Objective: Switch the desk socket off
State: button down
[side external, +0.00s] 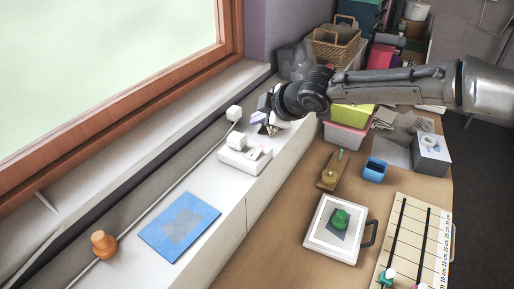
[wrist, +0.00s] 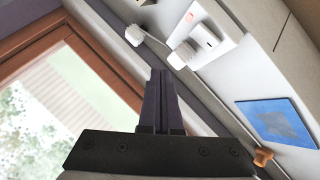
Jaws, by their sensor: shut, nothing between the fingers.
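The desk socket (side external: 240,162) is a low white box on the white ledge below the window. It shows in the wrist view (wrist: 217,24) at the top, with a white plug (wrist: 182,55) on one end, a small raised white piece (wrist: 206,36) and a red mark (wrist: 190,17). Whether the red mark is a lit switch, I cannot tell. My gripper (wrist: 163,73) is shut and empty, its dark fingers apart from the socket in the picture. In the side view my gripper (side external: 263,117) is beyond the socket, partly hidden by my wrist.
A white cube (side external: 234,113) on a cord stands behind the socket. A blue patterned sheet (side external: 180,226) and an orange knob (side external: 103,244) are nearer along the ledge. The window frame (side external: 130,100) borders the left.

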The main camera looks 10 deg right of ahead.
aim_at(260, 152)
jog(key=shift+w+d+f, duration=0.15)
jog(key=shift+f, duration=1.55)
jog(key=shift+w+d+f, duration=0.1)
jog(key=shift+w+f, duration=0.05)
jog(key=shift+f, duration=1.5)
jog(key=shift+f, duration=0.2)
jog(key=shift+f, duration=0.25)
jog(key=shift+w+d+f, duration=0.1)
jog(key=shift+f, duration=0.2)
jog(key=shift+r, duration=0.15)
jog(key=shift+r, duration=0.6)
jog(key=shift+s+a+r, duration=0.15)
jog(key=shift+r, duration=1.1)
jog(key=shift+s+a+r, duration=0.15)
jog(key=shift+r, duration=1.1)
